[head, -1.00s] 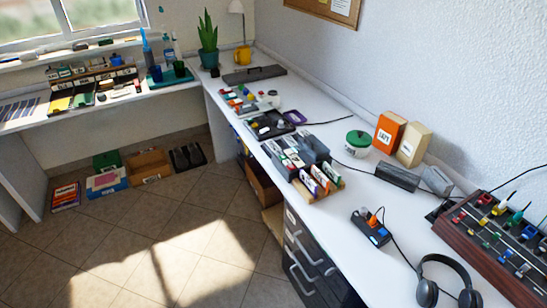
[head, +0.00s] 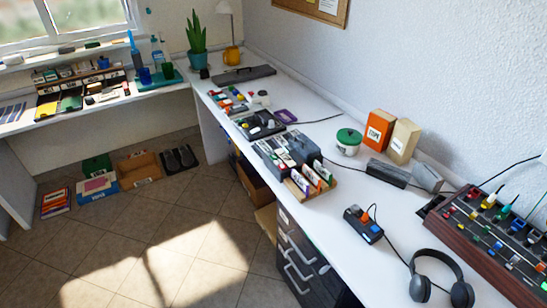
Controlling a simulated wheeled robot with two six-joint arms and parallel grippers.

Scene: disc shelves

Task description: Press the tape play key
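Neither of my grippers is in the head view. I cannot clearly pick out a tape play key. A black device with small coloured parts (head: 261,125) lies on the white desk, left of the middle of the picture. A grey unit with several slots (head: 286,150) stands in front of it, with upright cards or cases in a wooden holder (head: 307,183) beside it. A small black box with orange and blue keys (head: 363,224) lies nearer, with a cable running from it. Its labels are too small to read.
A mixer-like panel with coloured knobs (head: 500,240) is at the right edge, beside black headphones (head: 441,278). A green-lidded pot (head: 347,142) and an orange box (head: 380,130) stand near the wall. Dark drawers (head: 297,258) are under the desk.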

